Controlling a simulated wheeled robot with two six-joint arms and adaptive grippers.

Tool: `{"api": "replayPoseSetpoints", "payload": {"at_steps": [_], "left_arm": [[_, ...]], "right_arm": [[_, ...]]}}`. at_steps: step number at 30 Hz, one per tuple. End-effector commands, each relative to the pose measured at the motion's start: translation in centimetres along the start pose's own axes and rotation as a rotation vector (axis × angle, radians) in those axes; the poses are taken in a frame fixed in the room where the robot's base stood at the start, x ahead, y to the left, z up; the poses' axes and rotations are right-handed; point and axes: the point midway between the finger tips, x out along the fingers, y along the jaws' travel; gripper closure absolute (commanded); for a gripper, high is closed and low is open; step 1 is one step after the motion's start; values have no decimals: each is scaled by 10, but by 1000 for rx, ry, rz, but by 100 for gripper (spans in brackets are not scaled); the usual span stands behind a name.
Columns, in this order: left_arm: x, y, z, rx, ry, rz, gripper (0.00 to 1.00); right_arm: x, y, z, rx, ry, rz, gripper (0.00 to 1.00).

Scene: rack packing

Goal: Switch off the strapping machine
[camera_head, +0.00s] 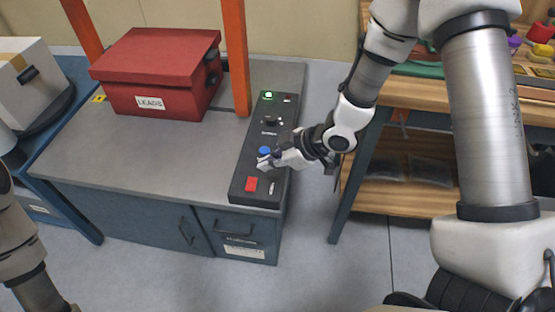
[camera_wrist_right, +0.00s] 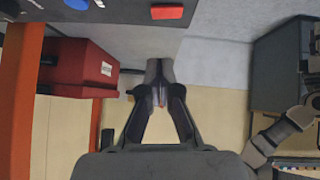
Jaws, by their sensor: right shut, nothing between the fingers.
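The strapping machine has a grey worktop (camera_head: 150,150) and an orange arch (camera_head: 235,55). Its black control panel (camera_head: 262,135) lies along the right side of the top. The panel carries a lit green lamp (camera_head: 270,93), a dark knob (camera_head: 272,120), a blue button (camera_head: 265,150) and a red button (camera_head: 251,184). My right gripper (camera_head: 264,163) is shut and empty, over the panel between the blue and red buttons; contact cannot be told. In the right wrist view its closed fingertips (camera_wrist_right: 160,72) appear below the red button (camera_wrist_right: 167,12). My left gripper is out of view.
A red box (camera_head: 155,75) labelled LEADS sits on the machine top, left of the panel. A wooden workbench (camera_head: 430,92) with a lower shelf stands to the right. A blue side table (camera_head: 75,75) with a white box (camera_head: 30,85) is at the left. Open floor lies in front.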

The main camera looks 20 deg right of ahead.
Motion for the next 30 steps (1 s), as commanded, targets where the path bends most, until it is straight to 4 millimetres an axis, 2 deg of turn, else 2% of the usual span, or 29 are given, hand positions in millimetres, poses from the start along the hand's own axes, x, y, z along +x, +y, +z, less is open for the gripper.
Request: {"api": "replayPoseSetpoints", "payload": {"at_steps": [1, 6, 11, 15, 30], "left_arm": [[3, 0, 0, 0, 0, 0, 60], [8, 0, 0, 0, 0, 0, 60], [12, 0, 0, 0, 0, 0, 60], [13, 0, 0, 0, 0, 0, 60], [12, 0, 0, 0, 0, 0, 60]], "right_arm": [[13, -1, 2, -5, -4, -2, 100], [50, -2, 2, -4, -2, -3, 100], [66, -1, 22, 2, 0, -1, 100], [72, 0, 28, 1, 1, 1, 100], [74, 1, 30, 0, 0, 1, 100]]}}
